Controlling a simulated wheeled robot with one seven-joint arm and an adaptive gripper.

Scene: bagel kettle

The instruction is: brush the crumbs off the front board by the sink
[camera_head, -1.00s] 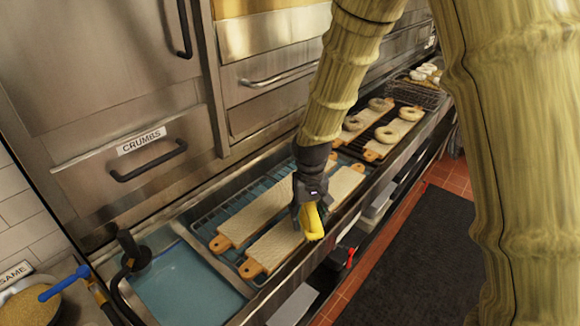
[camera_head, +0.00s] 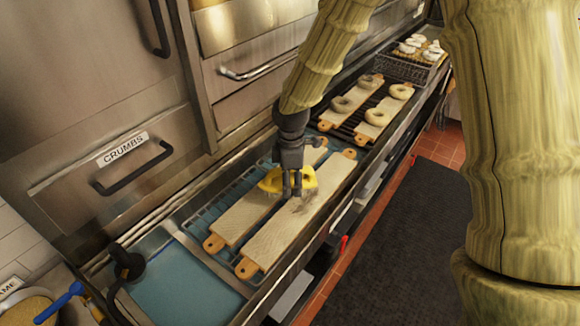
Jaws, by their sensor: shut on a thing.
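The front board (camera_head: 275,242) by the sink is a long pale plank with orange ends, lying on a rack in the counter trough. A second, similar board (camera_head: 238,215) lies behind it. My gripper (camera_head: 291,188) is shut on a yellow brush (camera_head: 306,179) and holds it over the middle of the front board, near its back edge. A darker, brownish patch shows on the board just below the brush. I cannot tell whether it is bristles, crumbs or shadow. The sink (camera_head: 190,290), with blue water, is at the near left end of the boards.
A drawer labelled CRUMBS (camera_head: 125,165) is behind the trough. Farther along, boards with bagels (camera_head: 343,104) lie on a dark rack, and a wire basket (camera_head: 408,68) holds more. A black tap (camera_head: 125,262) stands by the sink. A dark floor mat (camera_head: 400,245) lies in front.

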